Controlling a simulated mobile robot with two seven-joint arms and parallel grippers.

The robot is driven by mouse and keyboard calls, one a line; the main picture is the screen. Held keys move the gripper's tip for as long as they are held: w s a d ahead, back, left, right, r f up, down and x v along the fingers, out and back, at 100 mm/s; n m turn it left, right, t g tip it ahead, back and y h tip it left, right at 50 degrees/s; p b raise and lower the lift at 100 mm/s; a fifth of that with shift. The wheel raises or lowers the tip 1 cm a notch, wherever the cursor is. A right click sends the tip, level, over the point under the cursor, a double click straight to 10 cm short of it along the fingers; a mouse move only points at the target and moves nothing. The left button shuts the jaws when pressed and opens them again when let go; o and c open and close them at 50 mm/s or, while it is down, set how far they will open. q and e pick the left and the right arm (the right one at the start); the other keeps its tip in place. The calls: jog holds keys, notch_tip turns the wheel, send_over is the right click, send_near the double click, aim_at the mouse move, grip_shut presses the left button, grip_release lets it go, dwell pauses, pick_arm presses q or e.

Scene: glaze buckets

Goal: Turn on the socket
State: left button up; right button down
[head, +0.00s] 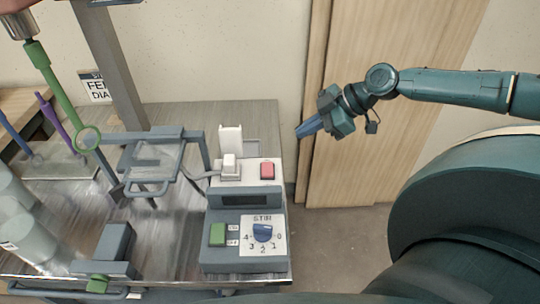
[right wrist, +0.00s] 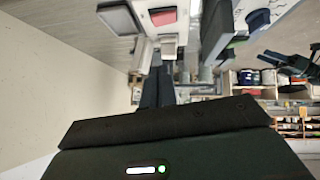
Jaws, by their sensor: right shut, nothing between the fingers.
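The socket is a white panel (head: 250,164) on top of the grey control box, with a white plug (head: 229,165) in its left part and a red switch (head: 267,170) on its right. The red switch (right wrist: 162,17) also shows at the top of the right wrist view. My right gripper (head: 303,129) is shut and empty, to the right of the socket and in front of the wooden door, apart from the switch. Its dark blue fingers (right wrist: 157,87) point up towards the socket in the right wrist view. My left gripper is not in view.
The grey box (head: 215,200) also bears a green button (head: 217,234) and a blue dial (head: 263,232). A grey stand, green rod (head: 62,95) and cloudy buckets (head: 25,232) occupy the table's left. The space between my right gripper and the socket looks clear.

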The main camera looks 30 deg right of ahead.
jog(key=b, duration=0.1)
send_over(263, 163)
jog(key=s+d, duration=0.2)
jog(key=s, duration=0.1)
notch_tip(263, 163, down, 6)
jog(key=shift+d+f, duration=0.1)
jog(key=shift+f, duration=0.05)
jog(key=f, duration=0.3)
jog(key=shift+w+f+b, duration=0.3)
jog(key=shift+w, duration=0.05)
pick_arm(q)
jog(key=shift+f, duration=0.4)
pick_arm(e)
jog(key=shift+w+f, duration=0.1)
jog(key=shift+f, duration=0.4)
